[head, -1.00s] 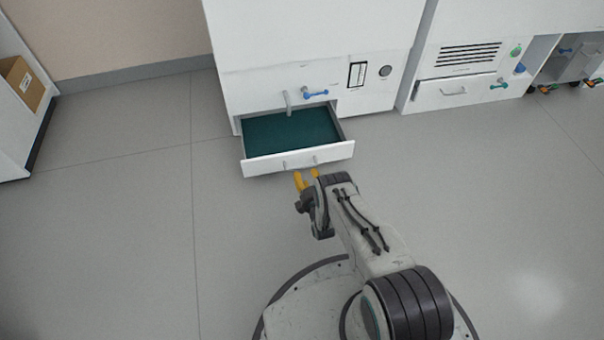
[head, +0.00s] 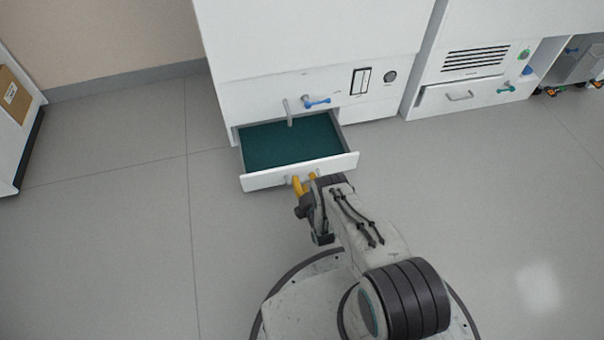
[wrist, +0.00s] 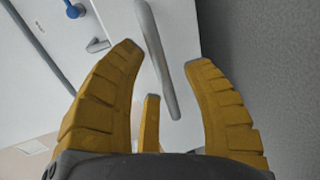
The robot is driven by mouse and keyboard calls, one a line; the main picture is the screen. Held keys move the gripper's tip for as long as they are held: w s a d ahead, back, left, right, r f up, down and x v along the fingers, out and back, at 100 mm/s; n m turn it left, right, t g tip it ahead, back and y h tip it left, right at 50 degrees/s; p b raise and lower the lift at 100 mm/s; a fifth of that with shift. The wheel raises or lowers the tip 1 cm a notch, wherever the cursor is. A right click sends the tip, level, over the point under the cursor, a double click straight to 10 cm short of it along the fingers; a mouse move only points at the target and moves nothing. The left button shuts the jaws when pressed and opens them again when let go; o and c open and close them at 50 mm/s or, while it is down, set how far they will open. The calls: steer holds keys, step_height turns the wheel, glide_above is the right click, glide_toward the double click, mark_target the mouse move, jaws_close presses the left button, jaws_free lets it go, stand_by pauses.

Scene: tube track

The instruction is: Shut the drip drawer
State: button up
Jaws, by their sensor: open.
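The drip drawer (head: 262,180) is pulled out from the white cabinet, with a white front and a dark green inside (head: 290,143). My gripper (head: 304,180) is open at the drawer's front, close to its grey bar handle. In the wrist view, my gripper's yellow fingers (wrist: 165,75) stand spread with the grey handle (wrist: 157,60) between them. I cannot tell whether a finger touches the handle or the front. Part of the handle is hidden behind the fingers in the head view.
A grey spout (head: 288,112) and a blue lever (head: 317,101) stick out above the drawer. Another cabinet (head: 470,75) with a handled drawer stands at the right. A shelf with a cardboard box (head: 14,95) is at the left. The grey floor (head: 110,230) is clear.

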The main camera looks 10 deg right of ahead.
steer(key=shift+w, duration=0.15)
steer(key=shift+c, duration=0.2)
jaws_close()
stand_by(0.3)
